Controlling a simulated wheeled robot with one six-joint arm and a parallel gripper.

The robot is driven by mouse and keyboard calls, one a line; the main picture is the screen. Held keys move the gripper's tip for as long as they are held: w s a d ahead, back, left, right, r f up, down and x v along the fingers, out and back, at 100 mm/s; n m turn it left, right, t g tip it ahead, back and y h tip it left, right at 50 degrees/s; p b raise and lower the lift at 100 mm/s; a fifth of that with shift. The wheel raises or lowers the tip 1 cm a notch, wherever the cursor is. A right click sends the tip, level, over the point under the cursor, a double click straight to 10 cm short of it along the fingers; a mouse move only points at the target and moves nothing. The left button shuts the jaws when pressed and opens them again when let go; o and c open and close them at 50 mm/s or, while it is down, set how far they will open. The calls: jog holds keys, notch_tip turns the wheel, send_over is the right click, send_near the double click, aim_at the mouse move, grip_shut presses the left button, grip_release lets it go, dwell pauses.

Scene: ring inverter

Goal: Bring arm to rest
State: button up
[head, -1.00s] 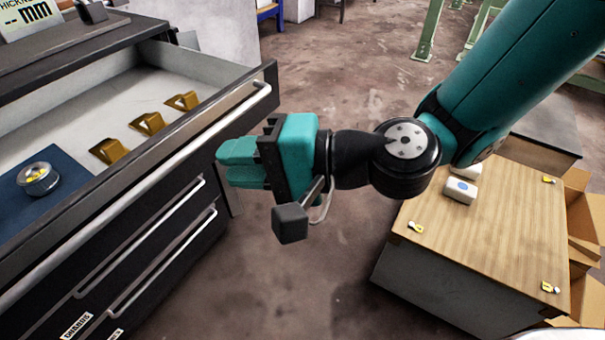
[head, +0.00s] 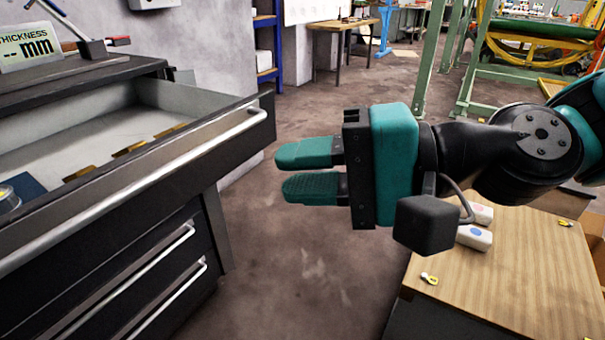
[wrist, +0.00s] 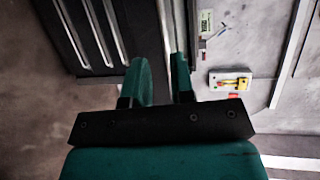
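My gripper (head: 305,170) is in mid-air in the head view, pointing left, between the open drawer and the wooden table. Its two teal fingers are parted with a gap between them, and nothing is held. In the wrist view the gripper fingers (wrist: 163,80) also stand apart and empty. The top drawer (head: 135,165) of the dark cabinet is pulled open, left of my gripper and apart from it.
Brass pieces (head: 130,148) lie in the drawer, with part of a round object (head: 8,198) at its left. The wooden table (head: 510,270) at lower right holds white blocks (head: 474,237) and small yellow-and-white pieces (head: 429,278). Bare floor (head: 310,270) lies between.

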jog(key=s+d+f+n+h, duration=0.2)
jog(key=d+f+n+h, duration=0.15)
jog(key=d, duration=0.25)
jog(key=s+d+f+n+g+h, duration=0.1)
jog(key=d+f+n+h, duration=0.1)
jog(key=d+h, duration=0.25)
jog(key=s+d+f+n+h, duration=0.2)
jog(key=d+n+h, duration=0.15)
jog(key=d, duration=0.35)
notch_tip(320, 180, up, 26)
jog(key=p, duration=2.6)
jog(key=shift+w+a+p, duration=0.15)
jog(key=shift+w+p, duration=0.1)
jog(key=shift+p, duration=0.1)
jog(key=shift+a, duration=0.15)
